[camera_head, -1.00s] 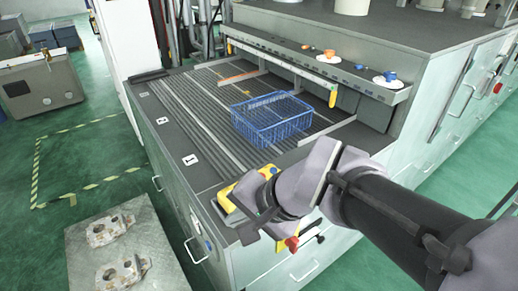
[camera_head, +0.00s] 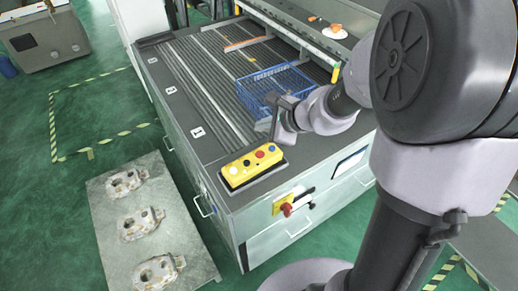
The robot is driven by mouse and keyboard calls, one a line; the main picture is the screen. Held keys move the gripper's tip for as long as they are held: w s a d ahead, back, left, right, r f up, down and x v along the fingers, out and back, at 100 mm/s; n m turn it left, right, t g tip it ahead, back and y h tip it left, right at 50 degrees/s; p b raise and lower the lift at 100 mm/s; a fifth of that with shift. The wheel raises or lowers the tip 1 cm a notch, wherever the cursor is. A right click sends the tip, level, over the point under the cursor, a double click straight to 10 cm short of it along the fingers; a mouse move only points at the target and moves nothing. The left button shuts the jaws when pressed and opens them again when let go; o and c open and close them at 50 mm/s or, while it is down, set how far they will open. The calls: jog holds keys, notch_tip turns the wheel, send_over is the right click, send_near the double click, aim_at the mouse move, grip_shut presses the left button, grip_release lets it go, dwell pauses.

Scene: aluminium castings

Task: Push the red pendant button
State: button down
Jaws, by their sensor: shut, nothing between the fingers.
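The yellow pendant (camera_head: 252,167) lies on the dark worktop at the near edge of the bench. My gripper (camera_head: 273,122) is shut and empty, just beyond the pendant and beside the blue basket. It appears apart from the red button, which is in plain view. The exact height of the fingertips above the worktop is hard to tell.
The blue wire basket (camera_head: 268,84) stands on the ribbed bench top, partly hidden by my wrist. A red rotary switch (camera_head: 287,209) on a yellow plate sticks out of the bench front. A pallet (camera_head: 104,225) with several castings stands on the floor at left.

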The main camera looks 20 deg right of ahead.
aim_at(262, 156)
notch_tip(262, 156, down, 8)
jog(key=b, duration=0.7)
jog(key=shift+f, duration=0.15)
jog(key=shift+f+b, duration=0.25)
jog(key=shift+b, duration=0.2)
jog(key=shift+f, duration=0.1)
dwell(1.1)
jog(key=shift+f+b, duration=0.25)
jog(key=shift+b, duration=0.35)
jog(key=shift+f+b, duration=0.5)
jog(key=shift+b, duration=0.05)
dwell(0.3)
jog(key=shift+r, duration=0.1)
jog(key=shift+r+p, duration=0.65)
jog(key=shift+r, duration=0.15)
